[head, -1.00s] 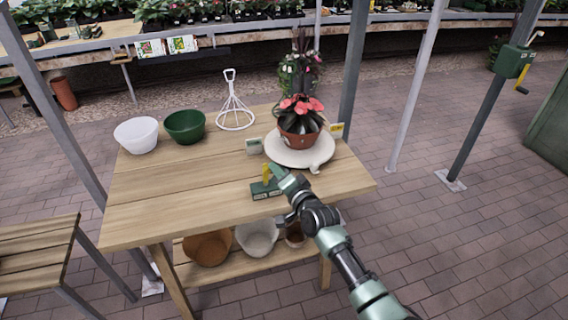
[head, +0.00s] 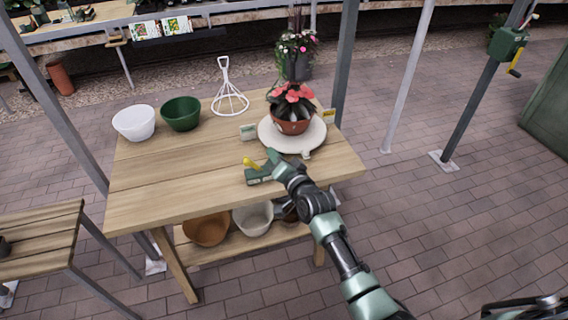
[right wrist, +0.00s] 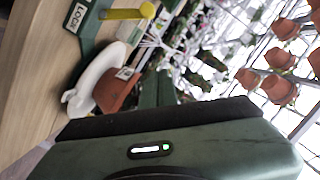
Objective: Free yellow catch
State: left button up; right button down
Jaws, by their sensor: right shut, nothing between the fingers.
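The yellow catch (head: 250,163) is a small lever on a dark green base (head: 257,178) near the front of the wooden table. It leans to the left in the head view. My right gripper (head: 272,158) is shut and empty just right of the lever, over the base. In the head view I cannot tell whether it touches the lever. The right wrist view shows the yellow catch (right wrist: 128,13) at the top, apart from the gripper body, beside a white lettered label (right wrist: 75,18) on the green base. My left gripper is not in view.
A round white turntable (head: 310,143) carries a terracotta pot (head: 292,125) with red flowers behind the gripper. The table's left front (head: 160,195) is clear.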

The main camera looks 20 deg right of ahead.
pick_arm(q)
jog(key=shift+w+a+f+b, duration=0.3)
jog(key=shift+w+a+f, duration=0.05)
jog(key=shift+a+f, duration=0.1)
pick_arm(e)
jog(key=v, duration=0.5)
jog(key=shift+s+a+r, duration=0.2)
jog(key=shift+s+a, duration=0.15)
jog(key=shift+s, duration=0.1)
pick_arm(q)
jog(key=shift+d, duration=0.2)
